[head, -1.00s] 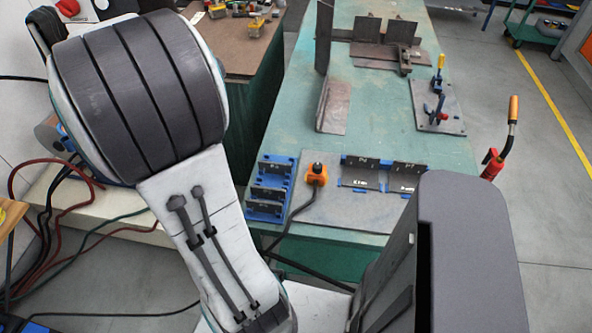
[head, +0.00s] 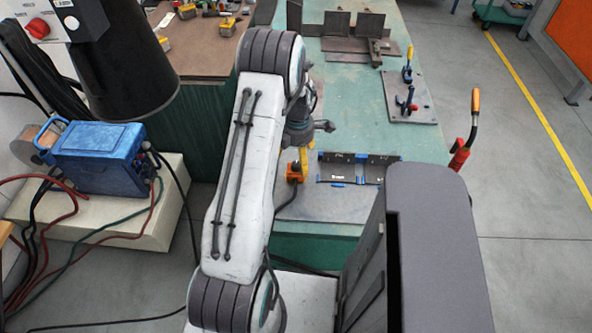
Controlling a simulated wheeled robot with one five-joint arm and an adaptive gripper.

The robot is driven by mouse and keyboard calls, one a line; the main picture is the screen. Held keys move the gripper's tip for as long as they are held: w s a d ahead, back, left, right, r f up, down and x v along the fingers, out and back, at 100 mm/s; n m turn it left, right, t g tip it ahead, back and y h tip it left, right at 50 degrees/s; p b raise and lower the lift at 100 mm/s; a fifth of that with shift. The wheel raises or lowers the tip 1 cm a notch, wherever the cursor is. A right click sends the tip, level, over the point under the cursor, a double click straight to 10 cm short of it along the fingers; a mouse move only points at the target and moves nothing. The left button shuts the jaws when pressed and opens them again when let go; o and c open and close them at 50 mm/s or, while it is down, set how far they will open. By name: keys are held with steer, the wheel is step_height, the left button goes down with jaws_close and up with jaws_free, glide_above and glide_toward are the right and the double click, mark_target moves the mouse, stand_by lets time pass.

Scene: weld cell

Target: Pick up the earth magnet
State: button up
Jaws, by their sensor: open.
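The earth magnet (head: 294,174), an orange block with a black cable, stands on the grey plate at the near end of the green table. My arm reaches forward over the table and hides its left part. My gripper (head: 303,142) is dark, open and partly hidden behind my arm's wrist. In the picture it shows just above the magnet, beside a small yellow part. How high it is above the magnet and whether it touches it cannot be told.
Blue-edged dark brackets (head: 352,168) lie right of the magnet. A clamp plate (head: 408,96) and steel pieces (head: 352,28) lie farther back on the green table (head: 375,125). A blue machine (head: 98,155) stands at left. A torch (head: 462,145) stands at right.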

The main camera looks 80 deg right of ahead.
mark_target(296, 171)
steer(key=shift+w+a+f+p, duration=0.1)
steer(key=shift+f+p, duration=0.45)
steer(key=shift+f, duration=1.25)
steer(key=shift+w+f+p, duration=0.1)
steer(key=shift+f+p, duration=0.45)
steer(key=shift+f, duration=1.25)
steer(key=shift+c, duration=0.3)
steer(key=c, duration=1.2)
